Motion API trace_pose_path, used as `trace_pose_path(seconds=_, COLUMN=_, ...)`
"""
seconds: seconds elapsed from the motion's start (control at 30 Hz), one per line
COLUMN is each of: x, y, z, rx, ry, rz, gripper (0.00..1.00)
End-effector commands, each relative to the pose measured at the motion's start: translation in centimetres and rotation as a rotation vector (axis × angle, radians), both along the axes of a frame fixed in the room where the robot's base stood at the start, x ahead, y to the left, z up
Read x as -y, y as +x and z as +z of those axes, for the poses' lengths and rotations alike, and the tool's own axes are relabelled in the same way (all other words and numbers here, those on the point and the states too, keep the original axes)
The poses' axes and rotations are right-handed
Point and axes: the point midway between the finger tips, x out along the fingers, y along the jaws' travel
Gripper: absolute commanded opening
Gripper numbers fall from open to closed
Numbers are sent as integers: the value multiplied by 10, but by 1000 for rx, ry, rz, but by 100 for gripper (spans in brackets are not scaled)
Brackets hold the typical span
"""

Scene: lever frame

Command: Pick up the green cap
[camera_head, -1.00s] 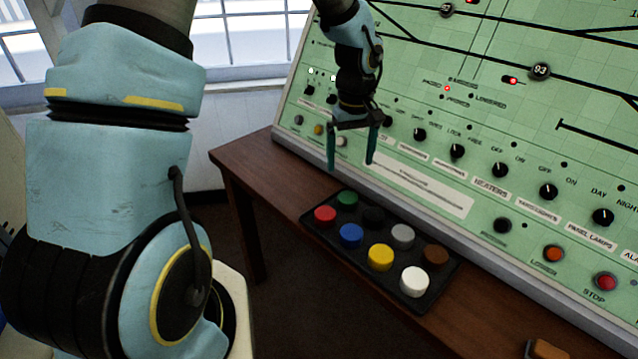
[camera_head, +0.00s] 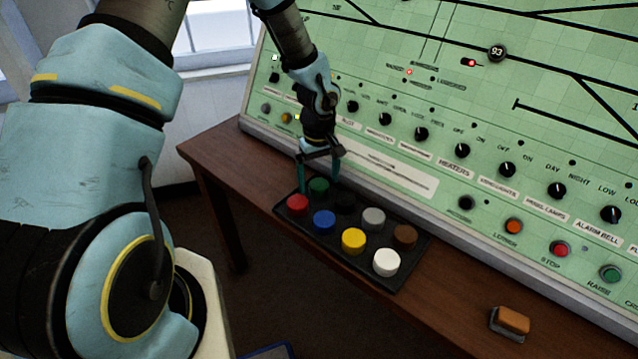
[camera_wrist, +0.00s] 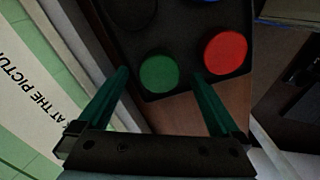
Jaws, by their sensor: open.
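The green cap (camera_head: 319,186) sits in the back left corner of the black tray (camera_head: 408,270), next to the red cap (camera_head: 298,204). My gripper (camera_head: 319,189) is open and points down at the green cap, with one finger at each side of it in the head view. In the wrist view the green cap (camera_wrist: 159,73) lies between and slightly beyond the tips of the open fingers (camera_wrist: 158,75). The red cap (camera_wrist: 226,52) is just outside the right finger. Nothing is held. I cannot tell the exact height of the fingertips above the tray.
The tray also holds blue (camera_head: 324,221), yellow (camera_head: 354,241), white (camera_head: 386,262), grey (camera_head: 373,218), brown (camera_head: 404,235) and black caps. The green control panel (camera_head: 400,120) rises close behind. An orange-topped block (camera_head: 511,320) lies on the wooden table (camera_head: 452,297) at right.

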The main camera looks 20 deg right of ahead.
Motion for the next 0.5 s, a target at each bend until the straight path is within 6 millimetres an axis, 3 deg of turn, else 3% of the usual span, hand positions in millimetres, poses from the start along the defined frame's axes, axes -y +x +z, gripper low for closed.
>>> trace_pose_path(seconds=0.3, x=0, y=0, z=-6, rx=1, ry=-1, rz=0, gripper=100)
trace_pose_path(seconds=0.5, x=0, y=0, z=-6, rx=1, ry=-1, rz=0, gripper=77)
